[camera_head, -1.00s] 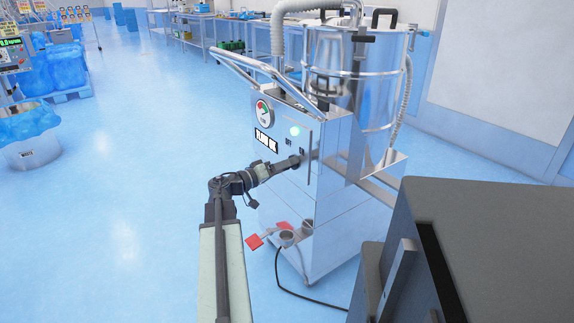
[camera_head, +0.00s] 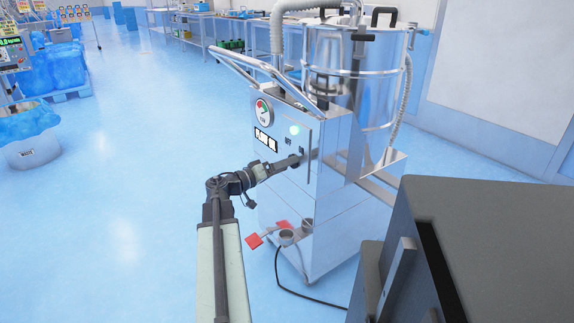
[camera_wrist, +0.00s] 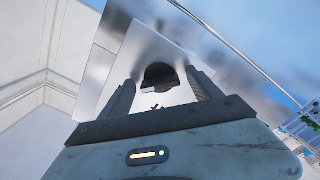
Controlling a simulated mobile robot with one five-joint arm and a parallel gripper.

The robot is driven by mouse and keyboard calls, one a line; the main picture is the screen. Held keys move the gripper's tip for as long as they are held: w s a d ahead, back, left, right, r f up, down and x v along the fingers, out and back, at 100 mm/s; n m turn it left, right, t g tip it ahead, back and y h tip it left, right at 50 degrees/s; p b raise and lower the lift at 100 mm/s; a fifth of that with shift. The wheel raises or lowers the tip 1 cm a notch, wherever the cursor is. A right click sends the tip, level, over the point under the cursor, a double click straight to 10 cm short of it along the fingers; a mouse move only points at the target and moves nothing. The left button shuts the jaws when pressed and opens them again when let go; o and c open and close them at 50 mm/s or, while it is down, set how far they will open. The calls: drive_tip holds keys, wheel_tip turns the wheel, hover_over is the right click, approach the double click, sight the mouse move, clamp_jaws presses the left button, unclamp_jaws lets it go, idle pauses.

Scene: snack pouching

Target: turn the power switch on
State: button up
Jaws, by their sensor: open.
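The steel machine (camera_head: 335,240) stands in the middle of the head view, with a round gauge, a lit green lamp (camera_head: 295,130) and small dark controls on its front panel. My gripper (camera_head: 297,160) reaches the panel just below the lamp, close to a dark switch (camera_head: 302,151). In the wrist view my gripper (camera_wrist: 163,82) is open, with one finger on each side of a dark round switch knob (camera_wrist: 159,73) on a pale panel. Whether the fingers touch the knob I cannot tell.
A dark grey box-like body (camera_head: 500,240) fills the lower right of the head view. A waste bin (camera_head: 32,150) stands far left. The blue floor left of the machine is clear.

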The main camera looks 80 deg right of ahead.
drive_tip(key=v, duration=0.7)
